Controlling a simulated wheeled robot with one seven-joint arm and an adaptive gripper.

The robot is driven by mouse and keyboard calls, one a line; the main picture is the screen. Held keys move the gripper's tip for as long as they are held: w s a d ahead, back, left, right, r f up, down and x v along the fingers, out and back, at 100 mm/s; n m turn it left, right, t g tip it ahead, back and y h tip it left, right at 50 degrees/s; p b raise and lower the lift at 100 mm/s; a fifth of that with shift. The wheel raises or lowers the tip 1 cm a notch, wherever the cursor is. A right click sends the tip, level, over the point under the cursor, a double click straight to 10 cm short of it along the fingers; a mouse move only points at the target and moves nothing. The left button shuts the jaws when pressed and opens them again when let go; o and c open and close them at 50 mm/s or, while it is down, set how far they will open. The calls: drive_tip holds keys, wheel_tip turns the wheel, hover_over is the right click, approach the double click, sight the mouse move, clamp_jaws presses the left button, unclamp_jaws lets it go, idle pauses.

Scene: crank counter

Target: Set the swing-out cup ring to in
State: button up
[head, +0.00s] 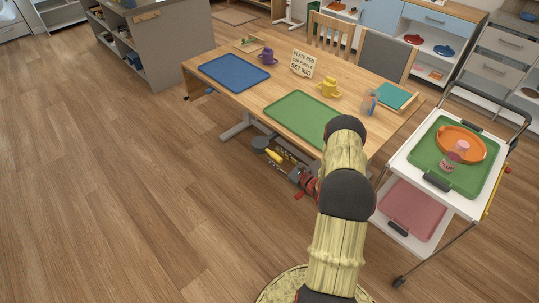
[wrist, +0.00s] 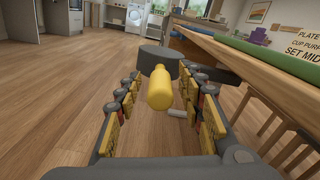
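A dark grey round piece that looks like the swing-out cup ring (head: 260,143) sticks out below the table's front edge. It also shows in the wrist view (wrist: 158,58). A yellow handle (wrist: 160,90) points from it toward my wrist camera; it shows in the head view (head: 275,156) too. My gripper (wrist: 160,80) is open, with one finger on each side of the yellow handle. Gaps show between handle and fingers, so it is not gripped. In the head view my gripper (head: 290,164) is low beside the table. The ring's opening and mount are not clear.
The wooden table (head: 233,93) runs close along the right in the wrist view. It carries a blue tray (head: 234,72), green tray (head: 300,118), purple cup (head: 267,57), yellow cup (head: 329,88) and sign (head: 302,64). A trolley (head: 403,165) stands right. Floor at left is clear.

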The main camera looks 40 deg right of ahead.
sight(272, 154)
drive_tip(key=shift+w+a+b, duration=0.1)
drive_tip(key=shift+w+b, duration=0.35)
drive_tip(key=shift+w, duration=1.6)
drive_tip(key=shift+c, duration=0.2)
clamp_jaws()
drive_tip(key=shift+a, duration=0.1)
